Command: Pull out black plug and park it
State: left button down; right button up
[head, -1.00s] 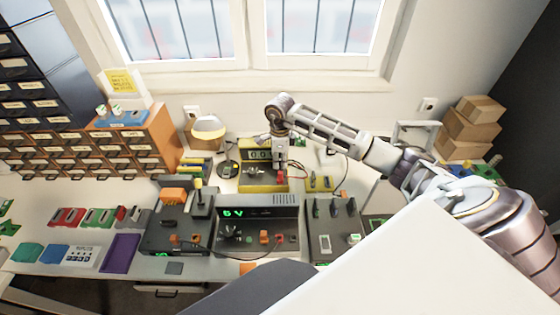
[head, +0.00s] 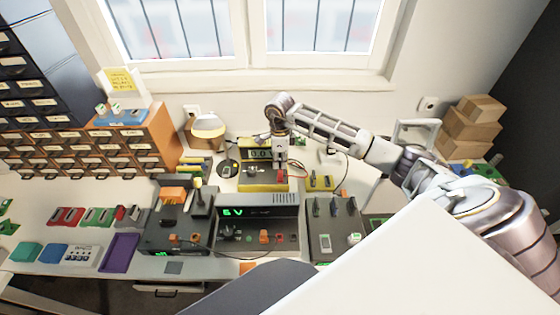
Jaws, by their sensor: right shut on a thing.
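My right gripper (head: 281,160) comes down from above at the yellow meter (head: 254,187) near the back of the bench. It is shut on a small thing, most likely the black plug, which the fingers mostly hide. A red patch shows just below the fingertips. I cannot tell whether the held thing is clear of the meter's sockets. A red lead (head: 297,170) curves just right of the gripper. A small yellow block with holes (head: 319,182) sits right of the meter. My left gripper is not in view.
A grey power unit (head: 258,211) with a green readout stands in front of the meter. Dark switch units (head: 178,235) and (head: 336,222) flank it. A beige lamp-like thing (head: 208,131) and drawers (head: 140,150) stand to the left. Cartons (head: 470,125) are stacked at right.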

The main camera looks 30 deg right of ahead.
aim_at(280, 159)
jog(key=shift+f+b, duration=0.3)
jog(key=shift+f, duration=0.05)
dwell(0.7)
jog(key=o, duration=0.9)
jog(key=shift+c, duration=0.2)
jog(key=shift+r, duration=0.2)
notch_tip(280, 159, up, 12)
jog(key=shift+f, duration=0.15)
dwell(0.3)
